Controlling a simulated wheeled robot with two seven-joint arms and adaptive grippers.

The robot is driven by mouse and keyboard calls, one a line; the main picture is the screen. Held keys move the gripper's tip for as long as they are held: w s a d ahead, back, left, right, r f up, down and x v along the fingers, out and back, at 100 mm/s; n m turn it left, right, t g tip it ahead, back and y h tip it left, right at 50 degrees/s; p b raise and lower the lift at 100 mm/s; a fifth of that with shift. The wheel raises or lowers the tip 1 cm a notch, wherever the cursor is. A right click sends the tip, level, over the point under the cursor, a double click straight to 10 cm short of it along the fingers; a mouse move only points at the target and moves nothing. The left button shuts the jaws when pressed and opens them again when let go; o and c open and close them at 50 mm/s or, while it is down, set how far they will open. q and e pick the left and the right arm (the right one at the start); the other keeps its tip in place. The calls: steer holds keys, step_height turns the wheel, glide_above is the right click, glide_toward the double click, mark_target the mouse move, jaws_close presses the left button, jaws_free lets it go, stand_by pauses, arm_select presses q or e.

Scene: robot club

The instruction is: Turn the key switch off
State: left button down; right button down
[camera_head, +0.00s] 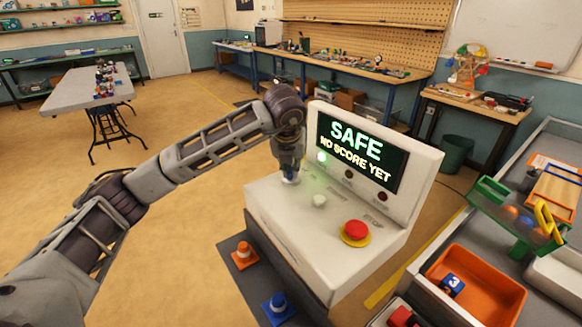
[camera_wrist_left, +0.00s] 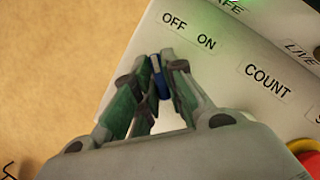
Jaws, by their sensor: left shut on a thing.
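The white control console (camera_head: 270,203) stands in front of me, with a dark screen (camera_head: 360,152) reading "SAFE NO SCORE YET" and a lit green lamp. My left gripper (camera_head: 290,177) points down at the console's left part. In the left wrist view its fingertips (camera_wrist_left: 161,68) are closed around a blue key handle (camera_wrist_left: 159,80), just below the printed words OFF and ON. Most of the key switch is hidden between the fingers. I cannot tell which word the key points to. My right gripper is out of view.
A white button (camera_head: 320,201) and a red stop button (camera_head: 355,231) on a yellow base sit right of the gripper. An orange bin (camera_head: 517,288) is on the right. Floor on the left is open.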

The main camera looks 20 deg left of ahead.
arm_select(q)
steer(key=c, duration=1.5)
jaws_free()
steer(key=shift+v, duration=6.05)
